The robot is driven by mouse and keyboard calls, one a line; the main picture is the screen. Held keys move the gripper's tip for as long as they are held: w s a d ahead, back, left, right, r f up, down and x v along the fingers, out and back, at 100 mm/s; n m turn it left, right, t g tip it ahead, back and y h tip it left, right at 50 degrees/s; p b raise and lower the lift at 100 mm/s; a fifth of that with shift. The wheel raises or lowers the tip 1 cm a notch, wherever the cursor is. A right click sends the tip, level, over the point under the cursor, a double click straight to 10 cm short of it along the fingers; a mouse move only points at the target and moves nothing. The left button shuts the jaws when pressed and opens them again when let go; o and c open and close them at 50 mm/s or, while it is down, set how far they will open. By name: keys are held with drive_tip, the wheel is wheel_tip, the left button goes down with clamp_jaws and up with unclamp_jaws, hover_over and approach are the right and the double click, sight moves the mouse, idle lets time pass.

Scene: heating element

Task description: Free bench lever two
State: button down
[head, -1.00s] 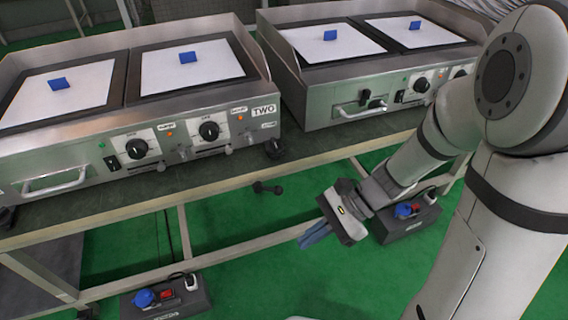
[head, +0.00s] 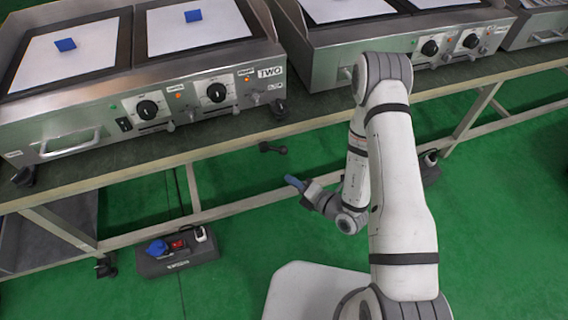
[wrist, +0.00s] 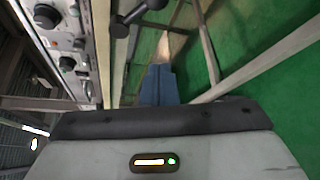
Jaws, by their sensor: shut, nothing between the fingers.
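The bench lever (head: 273,148) is a small black lever with a rounded end. It sits at the front edge of the bench, below and near the heating unit marked TWO (head: 215,92). The lever also shows at the top of the wrist view (wrist: 132,16). My gripper (head: 291,181) is below and a little right of the lever in the head view, with a visible gap between them. In the wrist view its blue fingers (wrist: 160,82) are together and empty, pointing up toward the lever.
The bench front rail (head: 130,173) runs across above my gripper. A grey socket box (head: 178,262) with blue and red parts lies on the green floor at lower left. A second heating unit (head: 400,38) stands to the right. The floor around is open.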

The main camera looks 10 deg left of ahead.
sight(277, 149)
drive_tip(key=w+a+b, duration=0.1)
drive_tip(key=w+a, duration=0.4)
drive_tip(key=w, duration=0.2)
drive_tip(key=shift+w+a+f+b, duration=0.15)
drive_tip(key=shift+a+b, duration=0.15)
drive_tip(key=shift+b, duration=0.1)
drive_tip(key=shift+w+d+r+p, duration=0.3)
drive_tip(key=shift+w+d+r, duration=0.05)
drive_tip(key=shift+d, duration=0.1)
